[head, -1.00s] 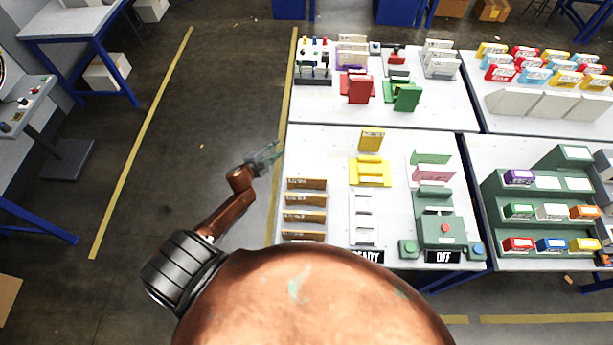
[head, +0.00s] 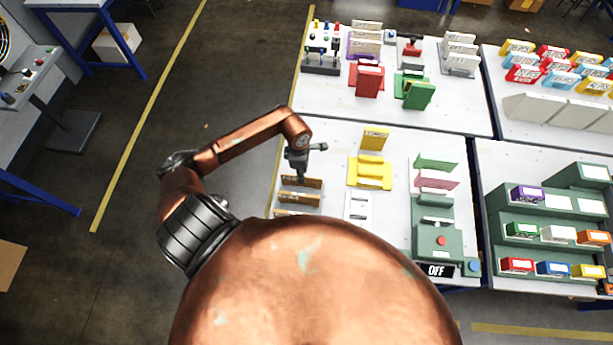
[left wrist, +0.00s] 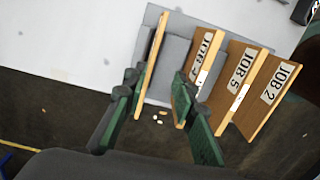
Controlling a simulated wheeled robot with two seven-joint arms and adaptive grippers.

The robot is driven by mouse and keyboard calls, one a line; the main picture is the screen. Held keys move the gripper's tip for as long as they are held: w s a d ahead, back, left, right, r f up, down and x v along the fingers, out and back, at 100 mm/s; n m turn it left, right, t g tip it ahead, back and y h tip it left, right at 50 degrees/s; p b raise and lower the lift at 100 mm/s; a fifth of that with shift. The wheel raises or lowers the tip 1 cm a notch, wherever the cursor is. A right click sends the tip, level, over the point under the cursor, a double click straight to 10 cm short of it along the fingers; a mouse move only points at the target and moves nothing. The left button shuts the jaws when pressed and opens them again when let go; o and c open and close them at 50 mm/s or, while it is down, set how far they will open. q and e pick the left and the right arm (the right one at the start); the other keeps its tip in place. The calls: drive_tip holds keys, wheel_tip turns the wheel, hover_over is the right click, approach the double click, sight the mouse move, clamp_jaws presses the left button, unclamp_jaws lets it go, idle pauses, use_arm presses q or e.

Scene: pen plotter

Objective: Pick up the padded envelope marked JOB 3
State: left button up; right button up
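Several tan padded envelopes stand upright in a row in a grey rack at the table's left. In the head view, the farthest envelope (head: 312,182) is under my left gripper (head: 298,177), which points down. In the left wrist view, my left gripper (left wrist: 158,108) is open, with its green fingers on either side of the end envelope (left wrist: 152,62), seen edge-on with its label hidden. Beside it stand an envelope (left wrist: 207,62) whose number I cannot read, a JOB 5 envelope (left wrist: 240,82) and a JOB 2 envelope (left wrist: 277,88). I see no JOB 3 label. My right gripper is out of view.
A yellow holder (head: 370,172), a white holder (head: 358,205) and a green machine (head: 434,235) with an OFF sign (head: 436,270) stand to the right. Red (head: 367,80) and green (head: 417,92) stands are farther back. My body hides the table's near left part.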

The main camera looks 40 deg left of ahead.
use_arm(q)
drive_tip(key=shift+y, duration=0.4)
drive_tip(key=f, duration=0.2)
drive_tip(key=f+p, duration=0.1)
drive_tip(key=f, duration=0.1)
drive_tip(key=a+f+p, duration=0.1)
drive_tip(key=f, duration=0.1)
drive_tip(key=shift+w+f, duration=0.35)
drive_tip(key=shift+w, duration=0.05)
drive_tip(key=shift+a+f, duration=0.1)
drive_tip(key=shift+f, duration=0.4)
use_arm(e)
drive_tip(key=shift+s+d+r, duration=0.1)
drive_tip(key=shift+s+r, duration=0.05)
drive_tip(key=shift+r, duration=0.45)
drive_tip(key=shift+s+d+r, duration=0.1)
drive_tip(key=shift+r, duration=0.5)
use_arm(q)
drive_tip(key=shift+c, duration=0.5)
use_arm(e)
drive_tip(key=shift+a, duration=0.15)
use_arm(q)
drive_tip(key=c, duration=0.3)
clamp_jaws()
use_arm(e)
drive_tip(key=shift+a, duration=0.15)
